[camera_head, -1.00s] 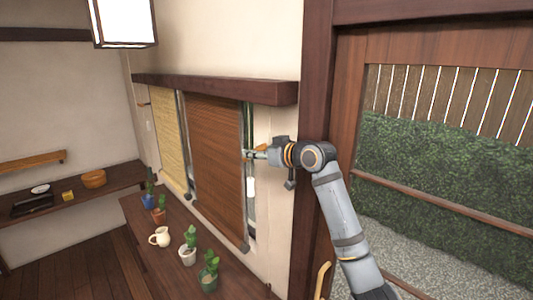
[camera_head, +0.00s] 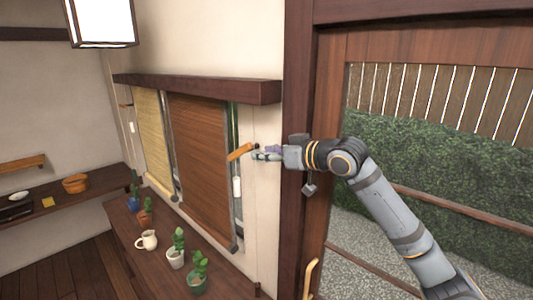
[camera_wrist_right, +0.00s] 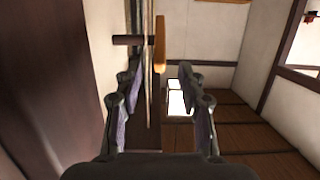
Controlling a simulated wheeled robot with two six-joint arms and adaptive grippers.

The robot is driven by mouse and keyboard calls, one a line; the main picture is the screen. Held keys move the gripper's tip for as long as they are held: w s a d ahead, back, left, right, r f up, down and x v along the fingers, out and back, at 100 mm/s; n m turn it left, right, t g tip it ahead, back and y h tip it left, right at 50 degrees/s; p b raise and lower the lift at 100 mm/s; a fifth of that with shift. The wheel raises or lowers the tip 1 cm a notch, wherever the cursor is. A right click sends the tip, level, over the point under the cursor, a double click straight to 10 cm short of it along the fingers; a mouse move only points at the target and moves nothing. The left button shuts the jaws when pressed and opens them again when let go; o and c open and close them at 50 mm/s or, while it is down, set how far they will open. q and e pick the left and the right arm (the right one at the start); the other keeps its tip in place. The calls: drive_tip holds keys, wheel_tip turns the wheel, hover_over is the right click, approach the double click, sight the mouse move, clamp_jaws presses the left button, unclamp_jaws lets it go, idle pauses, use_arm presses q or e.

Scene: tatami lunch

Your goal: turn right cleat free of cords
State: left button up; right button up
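The right cleat (camera_head: 240,152) is a small orange wooden bar on the wall at the right edge of the brown blind (camera_head: 200,165). In the right wrist view the cleat (camera_wrist_right: 159,45) stands out on a dark peg, ahead of the fingers. My right gripper (camera_head: 263,153) is just to the right of the cleat; in its wrist view the fingers (camera_wrist_right: 158,75) are spread with nothing held between them. Thin cords (camera_wrist_right: 149,85) run down near the left finger; whether any wraps the cleat is unclear. A white cord pull (camera_head: 237,187) hangs below the cleat. My left gripper is out of view.
A wooden ledge (camera_head: 200,86) juts out above the blinds. A dark post (camera_head: 297,150) and sliding door stand by my right arm.

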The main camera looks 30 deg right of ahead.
sight(239, 152)
wheel_tip(239, 152, down, 8)
drive_tip(key=w+t+y+b, duration=0.2)
drive_tip(key=t+b, duration=0.4)
drive_tip(key=b, duration=0.8)
drive_tip(key=shift+t, duration=0.3)
drive_tip(key=p+x, duration=0.1)
drive_tip(key=x, duration=0.2)
drive_tip(key=p+x, duration=0.2)
drive_tip(key=x, duration=0.2)
drive_tip(key=r+p+x, duration=0.1)
drive_tip(key=p+x, duration=0.1)
drive_tip(key=x, duration=0.1)
drive_tip(key=shift+a+r, duration=0.25)
drive_tip(key=shift+a, duration=0.25)
drive_tip(key=shift+c, duration=0.4)
clamp_jaws()
